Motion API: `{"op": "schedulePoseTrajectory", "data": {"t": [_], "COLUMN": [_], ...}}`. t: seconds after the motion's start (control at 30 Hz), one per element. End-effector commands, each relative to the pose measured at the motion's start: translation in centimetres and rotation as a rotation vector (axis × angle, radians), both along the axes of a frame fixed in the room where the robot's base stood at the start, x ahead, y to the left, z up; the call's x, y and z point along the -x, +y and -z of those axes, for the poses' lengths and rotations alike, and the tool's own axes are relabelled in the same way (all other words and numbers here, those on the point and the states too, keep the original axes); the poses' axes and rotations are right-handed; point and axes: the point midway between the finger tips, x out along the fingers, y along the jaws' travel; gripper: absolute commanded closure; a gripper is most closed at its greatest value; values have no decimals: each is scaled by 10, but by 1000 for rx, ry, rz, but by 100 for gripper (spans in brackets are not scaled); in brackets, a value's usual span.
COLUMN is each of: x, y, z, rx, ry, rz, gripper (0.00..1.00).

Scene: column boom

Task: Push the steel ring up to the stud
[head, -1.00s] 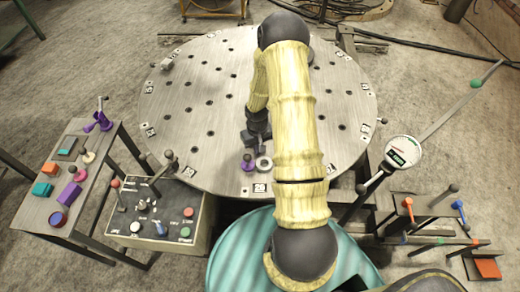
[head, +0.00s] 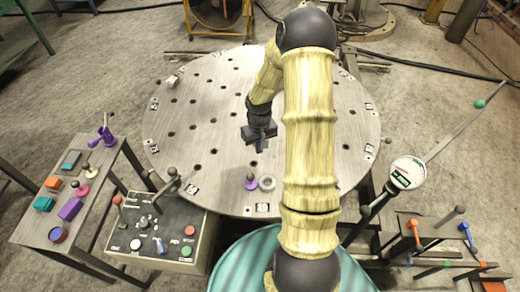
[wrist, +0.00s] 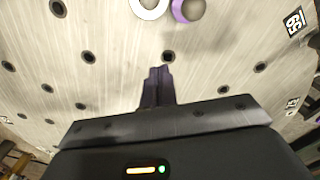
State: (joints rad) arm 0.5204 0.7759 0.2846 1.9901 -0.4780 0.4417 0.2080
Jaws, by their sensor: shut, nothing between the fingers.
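The steel ring (head: 267,183) lies flat on the round perforated table (head: 200,110), near its front edge. The purple stud (head: 250,183) with a grey ball top stands just left of the ring in the head view. In the wrist view the ring (wrist: 149,8) and the stud (wrist: 188,9) show at the top edge, side by side. The ring is partly cut off there, and I cannot tell if they touch. My gripper (head: 260,145) is shut and empty, behind the ring and stud and apart from both. Its closed fingers also show in the wrist view (wrist: 157,88).
A control box (head: 155,230) with levers stands at the front left. A side table (head: 75,190) with coloured blocks is farther left. A dial gauge (head: 408,172) and a rack of levers (head: 420,235) stand at right. The tabletop around my gripper is clear.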

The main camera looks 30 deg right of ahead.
Motion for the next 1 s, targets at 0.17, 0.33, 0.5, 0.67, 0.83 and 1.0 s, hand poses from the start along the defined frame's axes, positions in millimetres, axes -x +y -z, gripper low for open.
{"op": "schedulePoseTrajectory", "data": {"t": [0.17,0.33,0.5,0.67,0.83,1.0], "x": [0,5,24,52,89,124], "y": [1,13,42,74,105,127], "z": [-1,-20,-62,-104,-140,-163], "rx": [1,15,41,56,51,26], "ry": [-1,-13,-43,-92,-153,-209], "rz": [-2,-18,-47,-69,-81,-86], "gripper": [100,100,100,100,100,100]}}
